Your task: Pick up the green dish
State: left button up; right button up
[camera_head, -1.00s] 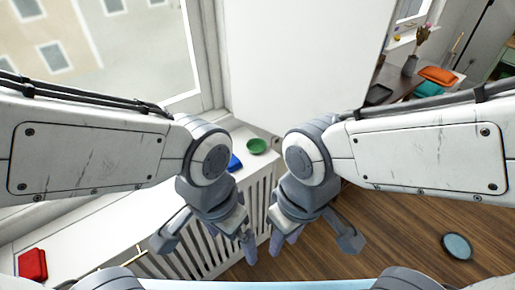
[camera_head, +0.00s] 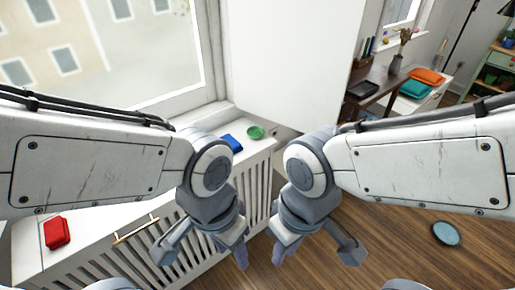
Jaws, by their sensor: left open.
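The green dish (camera_head: 255,132) is a small round bowl on the far end of the white windowsill ledge above the radiator. It lies beyond both grippers, between the two arms in the picture. My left gripper (camera_head: 240,255) hangs down in front of the radiator, well apart from the dish; it is open with nothing seen in it. My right gripper (camera_head: 281,254) hangs beside it over the wooden floor, also apart from the dish.
A blue item (camera_head: 231,142) lies just left of the dish. A red box (camera_head: 57,232) and a gold bar (camera_head: 135,229) are on the near ledge. A round blue-grey plate (camera_head: 446,233) lies on the floor. A dark table (camera_head: 379,83) stands at the far right. Floor at right is mostly clear.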

aim_at(255, 133)
jog(key=z, duration=0.05)
jog(key=i, duration=1.05)
jog(key=u, duration=0.7)
